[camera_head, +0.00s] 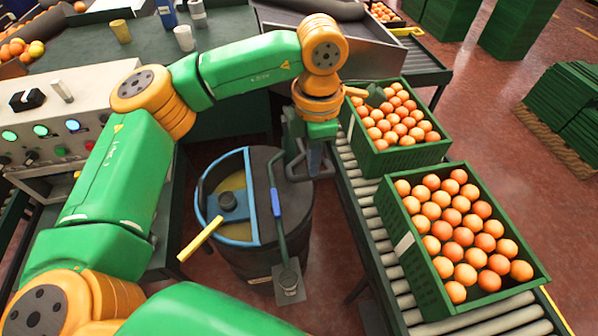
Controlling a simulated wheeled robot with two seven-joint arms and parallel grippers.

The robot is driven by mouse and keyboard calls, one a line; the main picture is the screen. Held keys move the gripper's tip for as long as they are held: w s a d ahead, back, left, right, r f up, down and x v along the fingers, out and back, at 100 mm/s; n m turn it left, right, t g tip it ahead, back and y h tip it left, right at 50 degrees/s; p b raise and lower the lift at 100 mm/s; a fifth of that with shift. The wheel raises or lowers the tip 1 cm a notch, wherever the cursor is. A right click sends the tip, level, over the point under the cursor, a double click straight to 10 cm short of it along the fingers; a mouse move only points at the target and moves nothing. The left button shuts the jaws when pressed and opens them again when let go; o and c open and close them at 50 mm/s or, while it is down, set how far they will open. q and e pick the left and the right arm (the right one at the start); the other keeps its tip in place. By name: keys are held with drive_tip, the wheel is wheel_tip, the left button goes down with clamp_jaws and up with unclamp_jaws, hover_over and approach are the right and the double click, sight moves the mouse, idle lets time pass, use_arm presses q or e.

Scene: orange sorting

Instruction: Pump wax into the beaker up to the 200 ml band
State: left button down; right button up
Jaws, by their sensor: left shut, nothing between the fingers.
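A dark wax drum (262,255) with a blue rim stands on the floor in the middle, its left half open over yellowish wax (233,184). A pump lever with a blue grip (276,203) stands over its dark lid. My left gripper (312,168) points down, shut and empty, beyond the lever at the drum's upper right, apart from the blue grip. My right gripper is out of view.
A yellow handle (200,238) sticks out at the drum's left. Roller conveyors with two green crates (390,225) of oranges run along the right. A control panel (70,105) stands at the left. Cups (184,38) stand on the dark table behind.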

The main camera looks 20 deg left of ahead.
use_arm(q)
wheel_tip(320, 180, down, 16)
drive_tip(key=b, duration=1.4)
wheel_tip(320, 180, up, 16)
drive_tip(key=p, duration=1.3)
drive_tip(key=shift+w+r, duration=0.15)
drive_tip(key=shift+r, duration=0.1)
drive_tip(key=shift+f+b, duration=0.15)
drive_tip(key=shift+b, duration=0.15)
drive_tip(key=shift+f, duration=0.1)
wheel_tip(320, 180, down, 16)
drive_tip(key=b, duration=1.4)
wheel_tip(320, 180, up, 17)
drive_tip(key=p, duration=1.4)
drive_tip(key=shift+f+b, duration=0.35)
